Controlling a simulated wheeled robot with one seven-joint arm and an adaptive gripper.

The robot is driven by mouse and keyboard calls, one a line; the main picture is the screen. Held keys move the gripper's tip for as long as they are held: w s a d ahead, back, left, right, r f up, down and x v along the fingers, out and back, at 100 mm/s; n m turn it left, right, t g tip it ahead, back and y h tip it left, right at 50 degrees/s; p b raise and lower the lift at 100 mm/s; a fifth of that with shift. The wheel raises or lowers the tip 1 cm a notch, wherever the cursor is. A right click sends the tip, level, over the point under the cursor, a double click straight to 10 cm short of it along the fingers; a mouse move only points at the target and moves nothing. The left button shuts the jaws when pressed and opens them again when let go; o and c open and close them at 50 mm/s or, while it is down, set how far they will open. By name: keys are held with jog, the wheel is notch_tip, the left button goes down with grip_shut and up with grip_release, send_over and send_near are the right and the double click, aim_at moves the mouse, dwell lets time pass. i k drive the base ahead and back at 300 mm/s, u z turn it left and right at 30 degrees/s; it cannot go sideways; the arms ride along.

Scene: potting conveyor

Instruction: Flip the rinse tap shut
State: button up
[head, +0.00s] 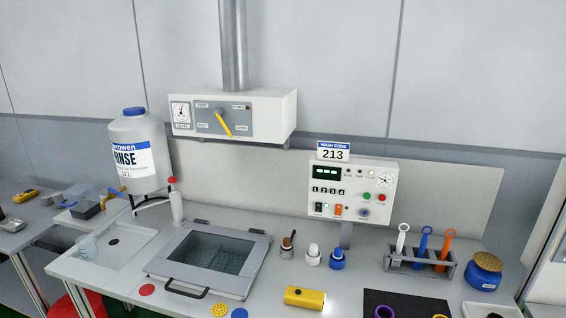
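The rinse container (134,152) is a white jug with a blue cap and a blue-and-white "RINSE" label, standing at the left of the bench in the head view. A small orange-yellow piece (115,191), which looks like the tap lever, shows low on its left side. The picture is too small to tell whether the tap is open or shut. A dark bracket (150,203) shows below the jug. My gripper is not in view.
The lidded basin (210,255), control panel (352,190) and tool rack (418,262) are further right.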

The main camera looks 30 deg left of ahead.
aim_at(111, 189)
jog(key=u, duration=0.4)
jog(key=k, duration=1.1)
jog(key=u, duration=1.8)
jog(key=i, duration=1.6)
jog(key=z, duration=1.15)
jog(key=k, duration=0.9)
